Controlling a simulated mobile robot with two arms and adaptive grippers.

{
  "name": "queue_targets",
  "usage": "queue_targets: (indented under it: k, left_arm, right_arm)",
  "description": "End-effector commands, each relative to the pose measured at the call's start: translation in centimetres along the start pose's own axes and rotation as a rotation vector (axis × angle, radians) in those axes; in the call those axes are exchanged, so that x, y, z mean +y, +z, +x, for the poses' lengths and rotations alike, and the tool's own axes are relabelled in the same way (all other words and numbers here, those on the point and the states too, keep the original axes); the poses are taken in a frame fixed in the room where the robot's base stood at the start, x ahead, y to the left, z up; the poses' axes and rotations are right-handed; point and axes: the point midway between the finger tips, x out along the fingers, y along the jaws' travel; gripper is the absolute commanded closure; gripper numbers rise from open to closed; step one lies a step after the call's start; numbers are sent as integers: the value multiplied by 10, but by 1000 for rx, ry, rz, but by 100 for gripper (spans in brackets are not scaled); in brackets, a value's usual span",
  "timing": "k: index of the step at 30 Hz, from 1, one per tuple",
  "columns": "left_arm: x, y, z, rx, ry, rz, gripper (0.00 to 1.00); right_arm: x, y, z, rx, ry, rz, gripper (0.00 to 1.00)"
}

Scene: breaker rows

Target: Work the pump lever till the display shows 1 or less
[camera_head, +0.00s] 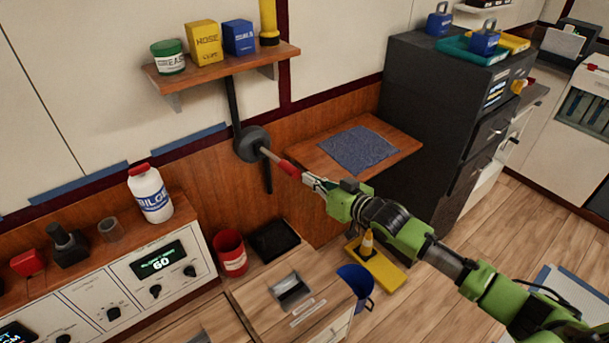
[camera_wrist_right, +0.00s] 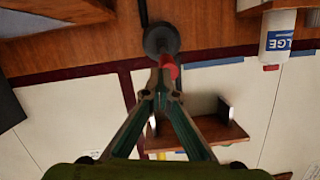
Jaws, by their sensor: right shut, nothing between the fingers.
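The pump lever (camera_head: 272,157) sticks out from a dark round hub (camera_head: 250,144) on the wood-panelled wall and ends in a red grip (camera_head: 289,168). My right gripper (camera_head: 307,180) is shut and empty, its fingertips close to the end of the red grip. In the right wrist view the shut fingertips (camera_wrist_right: 162,80) lie beside the red grip (camera_wrist_right: 171,69) and partly cover the lever; I cannot tell whether they touch it. The display (camera_head: 160,262) on the white panel reads 60 in green, with small unreadable text above. My left gripper is out of view.
A shelf (camera_head: 222,72) with a grease tin and boxes hangs above the lever. A small wooden ledge (camera_head: 400,152) with a blue cloth is right of it, beside a dark cabinet (camera_head: 430,110).

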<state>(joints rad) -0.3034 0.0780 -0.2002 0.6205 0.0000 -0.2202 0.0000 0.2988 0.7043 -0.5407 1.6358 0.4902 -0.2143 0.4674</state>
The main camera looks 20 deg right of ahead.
Motion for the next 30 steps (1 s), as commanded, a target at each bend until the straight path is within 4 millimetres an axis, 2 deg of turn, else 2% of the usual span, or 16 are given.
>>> queue_targets:
  k: [1, 6, 12, 18, 30]
  left_arm:
    - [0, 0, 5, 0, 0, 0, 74]
    - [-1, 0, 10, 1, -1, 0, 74]
    - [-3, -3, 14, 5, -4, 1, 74]
    - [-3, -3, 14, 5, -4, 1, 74]
    - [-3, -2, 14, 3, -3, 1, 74]
  right_arm:
    - [1, 6, -10, 0, -1, 1, 100]
    - [2, 8, -40, 5, -1, -1, 100]
    - [2, 9, -62, 9, -2, -1, 100]
    - [2, 8, -70, 12, -3, -2, 100]
    - [2, 8, -70, 13, -3, -2, 100]
